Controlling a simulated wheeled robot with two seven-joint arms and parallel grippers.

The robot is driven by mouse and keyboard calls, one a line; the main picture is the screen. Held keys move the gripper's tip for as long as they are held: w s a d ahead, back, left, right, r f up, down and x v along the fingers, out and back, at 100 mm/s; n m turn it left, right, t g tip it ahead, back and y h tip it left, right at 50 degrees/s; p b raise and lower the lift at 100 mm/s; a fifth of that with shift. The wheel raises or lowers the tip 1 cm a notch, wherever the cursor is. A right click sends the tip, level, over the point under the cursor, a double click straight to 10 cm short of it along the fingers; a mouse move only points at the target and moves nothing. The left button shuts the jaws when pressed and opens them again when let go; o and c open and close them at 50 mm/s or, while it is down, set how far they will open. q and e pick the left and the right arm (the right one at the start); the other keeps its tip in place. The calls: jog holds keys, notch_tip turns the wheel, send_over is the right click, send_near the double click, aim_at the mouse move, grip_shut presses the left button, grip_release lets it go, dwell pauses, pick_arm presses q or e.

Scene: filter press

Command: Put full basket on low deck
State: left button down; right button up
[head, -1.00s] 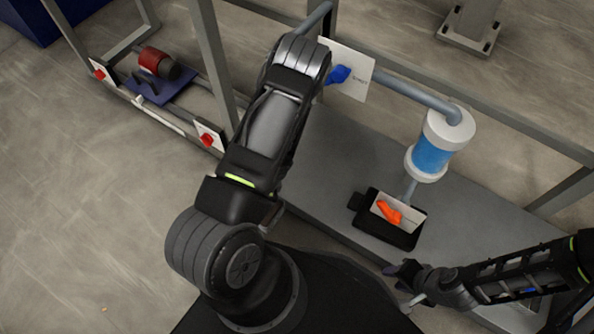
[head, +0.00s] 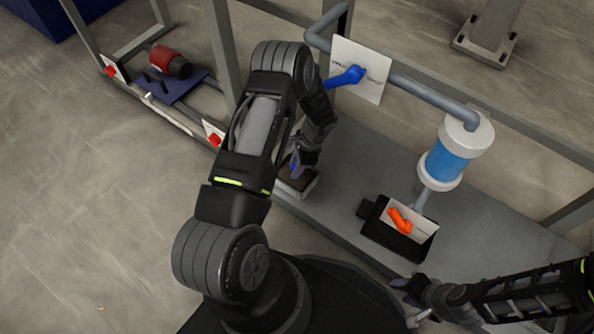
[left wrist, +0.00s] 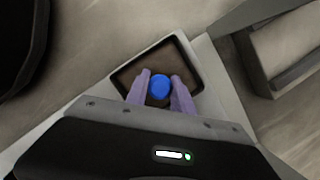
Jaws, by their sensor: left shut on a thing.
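The basket (head: 299,188) is a small pale-rimmed tray with dark brown fill. It also shows in the left wrist view (left wrist: 197,76), with a blue knob (left wrist: 160,87) at its middle. My left gripper (head: 296,164) points down and is shut on that knob; its purple fingers (left wrist: 160,92) stand on either side of it. The basket is over the left front part of the grey deck (head: 350,165); I cannot tell whether it touches. My right gripper (head: 408,292) is low at the right, apart from the basket, and its finger opening is unclear.
A black box with an orange handle (head: 400,219) stands on the deck, below a blue and white cylinder (head: 446,162). A blue valve handle (head: 346,76) is on a white plate behind my left arm. Frame posts and a red motor (head: 170,61) are at left.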

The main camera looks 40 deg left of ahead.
pick_arm(q)
jog(key=shift+w, duration=0.35)
notch_tip(320, 180, down, 4)
jog(key=shift+w+r+b, duration=0.1)
jog(key=shift+r+b, duration=0.1)
jog(key=shift+b, duration=0.8)
jog(key=shift+r, duration=0.1)
jog(key=c, duration=1.1)
grip_release()
